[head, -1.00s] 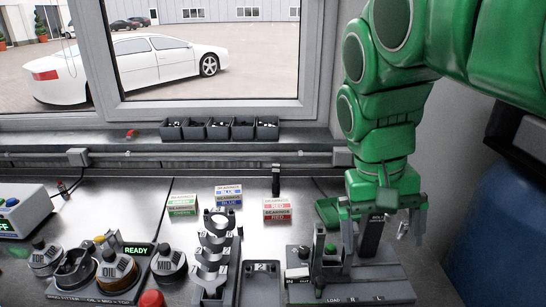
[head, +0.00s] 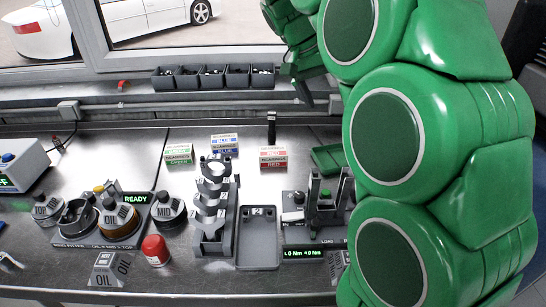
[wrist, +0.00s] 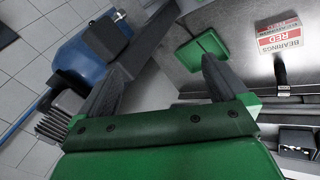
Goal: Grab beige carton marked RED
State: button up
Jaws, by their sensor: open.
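The beige carton marked RED (head: 273,158) stands on the steel bench, right of the BLUE and GREEN cartons in the head view. In the wrist view the RED carton (wrist: 279,38) shows at the upper right, apart from my gripper. My gripper (wrist: 165,70) is open, its two dark fingers spread with nothing between them.
The BLUE carton (head: 224,145) and GREEN carton (head: 178,154) stand left of the RED one. A green tray (head: 327,158) lies to its right. A dark upright post (head: 271,128) stands behind it. The engine block (head: 213,205) and torque station (head: 305,235) stand in front.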

jog(key=w+a+f+m+t+h, duration=0.1)
jog(key=w+a+m, duration=0.1)
jog(key=w+a, duration=0.35)
jog(key=w+a+f+m+h, duration=0.1)
jog(key=w+a+m+h, duration=0.1)
jog(key=w, duration=0.6)
jog(key=w+a+f+m+h, duration=0.2)
jog(key=a+m, duration=0.1)
jog(key=a, duration=0.3)
jog(key=w+a+f+m+t+h, duration=0.1)
jog(key=w+a+f+m+h, duration=0.1)
jog(key=a, duration=0.4)
jog(key=shift+w+f+m, duration=0.15)
jog(key=shift+w+m, duration=0.4)
jog(key=shift+m, duration=0.45)
jog(key=shift+a, duration=0.1)
jog(key=shift+w+f, duration=0.1)
